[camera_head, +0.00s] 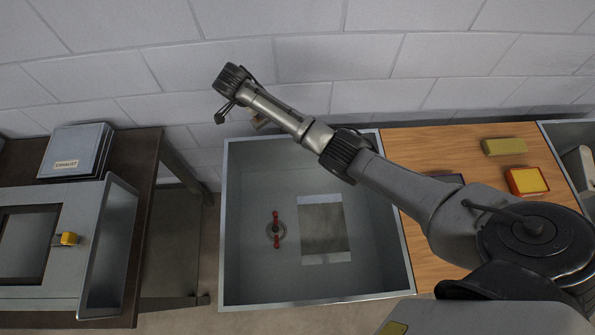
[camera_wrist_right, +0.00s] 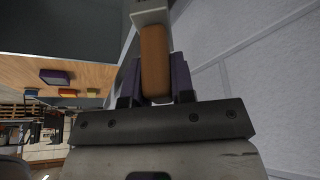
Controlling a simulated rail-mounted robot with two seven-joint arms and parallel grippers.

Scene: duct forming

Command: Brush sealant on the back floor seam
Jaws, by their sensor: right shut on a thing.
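A grey open-topped metal box (camera_head: 395,235) stands at the middle of the head view; I cannot make out its back floor seam clearly. My right gripper (camera_wrist_right: 156,80) is shut on the brown handle of a brush (camera_wrist_right: 155,55), between purple fingers. The brush's pale ferrule (camera_wrist_right: 150,14) runs out of the top of the wrist view, so its bristles are hidden. In the head view my right arm reaches over the box's back right corner, and its wrist is beyond the back rim. A small tan piece shows beside it, unclear. My left gripper is not in view.
A red-handled fitting (camera_head: 276,230) and a grey patch with pale end strips (camera_head: 323,228) lie inside the box. A wooden table (camera_head: 440,145) at right holds an olive block (camera_head: 504,146) and an orange-yellow block (camera_head: 527,181). A dark table with a framed panel stands left. A block wall is behind.

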